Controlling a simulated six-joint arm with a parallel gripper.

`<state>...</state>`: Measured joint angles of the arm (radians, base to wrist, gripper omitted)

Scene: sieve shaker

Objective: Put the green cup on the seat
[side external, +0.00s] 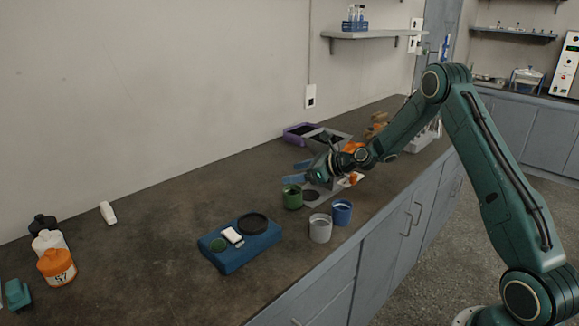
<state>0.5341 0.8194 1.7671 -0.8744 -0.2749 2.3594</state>
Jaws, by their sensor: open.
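The green cup (292,198) stands upright on the dark bench. My gripper (294,172), with blue fingers, is open and empty just above and behind the cup in the picture. Whether a finger touches the cup cannot be told. A blue block-shaped unit (245,258) lies nearer the camera, left of the cups. It bears a dark ring (252,222), a dark green disc (218,245) and a small white piece (232,235). A dark round patch (310,196) shows just right of the green cup. Which of these round places is the seat is not clear.
A white cup (320,229) and a blue cup (342,212) stand near the front edge. A purple tray (296,130) lies behind my gripper. Bottles, including an orange one (57,267), stand at far left. The bench between them and the blue unit is mostly clear.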

